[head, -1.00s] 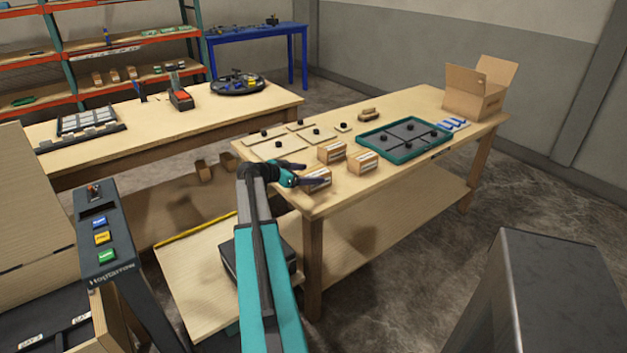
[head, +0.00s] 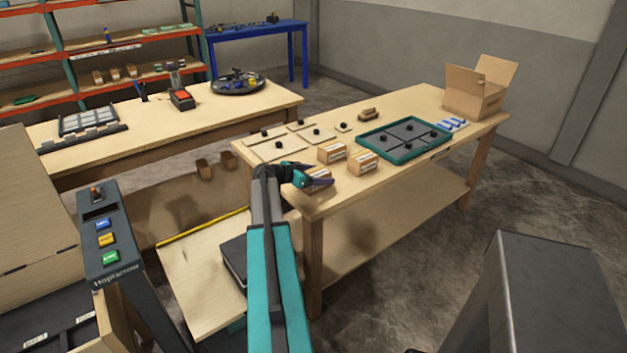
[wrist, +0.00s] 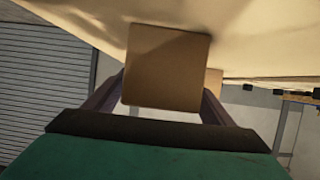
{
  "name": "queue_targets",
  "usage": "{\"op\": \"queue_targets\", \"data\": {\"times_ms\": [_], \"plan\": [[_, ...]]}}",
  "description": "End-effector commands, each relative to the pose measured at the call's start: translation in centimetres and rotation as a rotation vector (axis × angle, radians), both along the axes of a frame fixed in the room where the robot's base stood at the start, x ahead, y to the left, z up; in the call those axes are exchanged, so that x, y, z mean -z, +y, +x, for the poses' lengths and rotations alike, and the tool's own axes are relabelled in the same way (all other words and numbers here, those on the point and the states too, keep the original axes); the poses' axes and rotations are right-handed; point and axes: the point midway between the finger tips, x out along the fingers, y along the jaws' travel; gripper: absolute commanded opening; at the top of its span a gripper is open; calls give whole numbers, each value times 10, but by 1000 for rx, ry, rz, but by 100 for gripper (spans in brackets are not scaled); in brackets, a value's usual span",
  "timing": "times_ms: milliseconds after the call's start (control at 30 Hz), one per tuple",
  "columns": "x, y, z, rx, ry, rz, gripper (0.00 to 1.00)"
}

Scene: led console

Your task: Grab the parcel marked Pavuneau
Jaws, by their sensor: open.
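Three small brown parcels with white labels stand on the near left part of the right-hand wooden table. One parcel (head: 332,152) is at the back, one (head: 364,163) is to the right, and the nearest parcel (head: 316,184) is partly hidden by my gripper (head: 320,181). The label writing is too small to read, so I cannot tell which is Pavuneau. In the wrist view a plain brown parcel face (wrist: 166,68) fills the space between the open fingers of my gripper (wrist: 163,92). Part of another parcel (wrist: 213,80) shows behind it.
The wooden table (head: 400,195) also holds flat boards with black knobs, a teal-rimmed tray (head: 365,143) and an open cardboard box (head: 480,90). A console with coloured buttons (head: 104,239) stands at left. A grey metal block (head: 535,290) is at lower right.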

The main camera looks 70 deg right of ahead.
Motion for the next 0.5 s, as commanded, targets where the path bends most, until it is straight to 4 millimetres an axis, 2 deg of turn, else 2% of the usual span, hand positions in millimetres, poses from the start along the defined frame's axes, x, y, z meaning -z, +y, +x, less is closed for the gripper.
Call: {"op": "queue_targets", "data": {"times_ms": [167, 500], "plan": [[5, -13, -8, 1, 0, 0, 77], [7, -14, -9, 0, -1, -1, 77]]}}
